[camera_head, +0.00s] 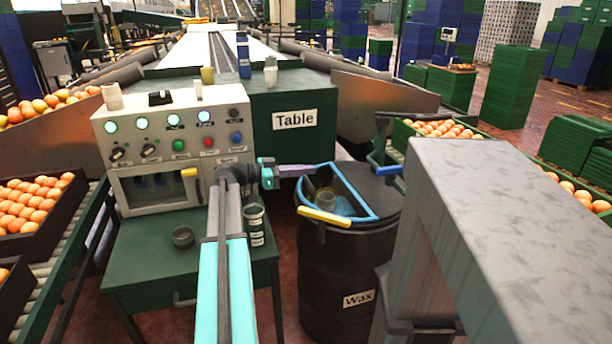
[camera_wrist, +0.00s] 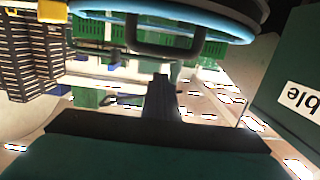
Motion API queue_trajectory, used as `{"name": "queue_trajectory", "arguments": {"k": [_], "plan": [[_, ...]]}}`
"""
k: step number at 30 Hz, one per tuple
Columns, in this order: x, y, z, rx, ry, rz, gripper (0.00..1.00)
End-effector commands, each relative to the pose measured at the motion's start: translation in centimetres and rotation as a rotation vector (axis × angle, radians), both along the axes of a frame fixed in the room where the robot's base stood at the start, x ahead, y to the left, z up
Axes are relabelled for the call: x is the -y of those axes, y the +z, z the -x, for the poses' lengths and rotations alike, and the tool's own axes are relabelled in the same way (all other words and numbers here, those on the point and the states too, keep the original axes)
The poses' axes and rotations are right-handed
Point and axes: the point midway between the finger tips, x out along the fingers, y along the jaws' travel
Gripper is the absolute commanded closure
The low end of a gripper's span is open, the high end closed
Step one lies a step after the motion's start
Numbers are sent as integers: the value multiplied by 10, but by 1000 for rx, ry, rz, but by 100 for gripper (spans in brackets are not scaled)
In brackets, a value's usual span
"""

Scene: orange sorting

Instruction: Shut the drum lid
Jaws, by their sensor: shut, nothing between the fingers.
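The black drum (camera_head: 345,270) labelled "Wax" stands right of the small green table. Its top has a blue-rimmed opening (camera_head: 372,207) on the left, with something pale visible inside, and a dark cover (camera_head: 375,185) on the right. A yellow handle (camera_head: 324,216) is at the front of the rim, and a blue handle (camera_head: 388,169) is at the right. I cannot tell exactly how the lid is hinged. My gripper (camera_head: 300,169) is shut and empty, beside the drum's left rear rim. In the wrist view, the shut fingers (camera_wrist: 162,88) are below the blue rim (camera_wrist: 215,30).
A control box (camera_head: 175,130) with lit buttons and a green block labelled "Table" (camera_head: 295,118) stand left and behind. A dark cup (camera_head: 183,237) and jars (camera_head: 254,225) are on the small green table (camera_head: 150,290). A large grey structure (camera_head: 500,220) closes off the drum's right side.

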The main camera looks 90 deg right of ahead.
Motion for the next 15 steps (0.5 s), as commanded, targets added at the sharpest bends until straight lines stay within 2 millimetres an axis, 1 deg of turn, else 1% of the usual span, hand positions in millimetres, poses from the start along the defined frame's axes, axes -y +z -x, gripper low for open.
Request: {"name": "queue_trajectory", "arguments": {"k": [5,8,11,15], "plan": [[-1,0,-4,0,1,0,100],[-4,1,-10,0,1,0,100],[-8,2,-20,0,2,0,100],[-15,4,-39,0,2,0,100]]}}
